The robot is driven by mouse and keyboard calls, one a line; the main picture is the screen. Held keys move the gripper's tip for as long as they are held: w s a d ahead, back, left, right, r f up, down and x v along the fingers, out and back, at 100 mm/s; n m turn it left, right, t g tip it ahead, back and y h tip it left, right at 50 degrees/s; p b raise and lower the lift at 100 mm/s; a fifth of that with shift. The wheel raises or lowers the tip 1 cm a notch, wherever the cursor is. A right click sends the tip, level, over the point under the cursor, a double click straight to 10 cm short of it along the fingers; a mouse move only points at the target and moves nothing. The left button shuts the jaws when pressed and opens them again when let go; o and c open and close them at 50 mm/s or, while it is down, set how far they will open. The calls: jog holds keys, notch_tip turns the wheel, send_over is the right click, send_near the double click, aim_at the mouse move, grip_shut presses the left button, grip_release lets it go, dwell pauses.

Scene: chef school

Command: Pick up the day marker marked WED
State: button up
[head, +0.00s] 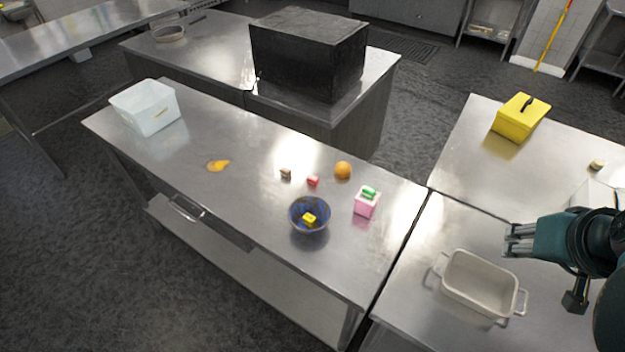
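No WED lettering is readable, so I cannot tell which small piece is the WED marker. Small block-like pieces are in the head view: a red one (313,181), a brownish one (286,174), a yellow one (309,218) inside a dark blue bowl (296,228), and a green one (369,190) on top of a pink box (366,208). My gripper (508,240) is at the right, above the right-hand steel table, pointing left and apart from all of these. Its fingers look small and overlap, so I cannot tell whether they are open.
A pale baking dish (484,310) lies below my gripper. An orange (343,170), a yellow-orange item (218,165) and a white bin (146,112) are on the middle table (240,200). A yellow box (520,117) stands on the right table. A black box (308,55) stands behind.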

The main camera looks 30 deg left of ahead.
jog(key=w+a+r+n+g+y+p, duration=0.1)
jog(key=w+a+n, duration=0.1)
jog(key=w+a, duration=0.35)
jog(key=w+a+r+n+g+p, duration=0.1)
jog(key=w+a+n, duration=0.2)
jog(key=a, duration=0.5)
jog(key=n+g+p, duration=0.4)
jog(key=n, duration=0.7)
send_near(313, 177)
jog(key=shift+a+f, duration=0.2)
jog(key=shift+f, duration=0.25)
jog(key=shift+a+f, duration=0.15)
jog(key=shift+f, duration=1.15)
jog(key=shift+f, duration=0.1)
jog(key=shift+a+f+p, duration=0.2)
jog(key=shift+f, duration=1.05)
jog(key=shift+a+f+p, duration=0.15)
jog(key=shift+a+f, duration=0.05)
jog(key=shift+f, duration=1)
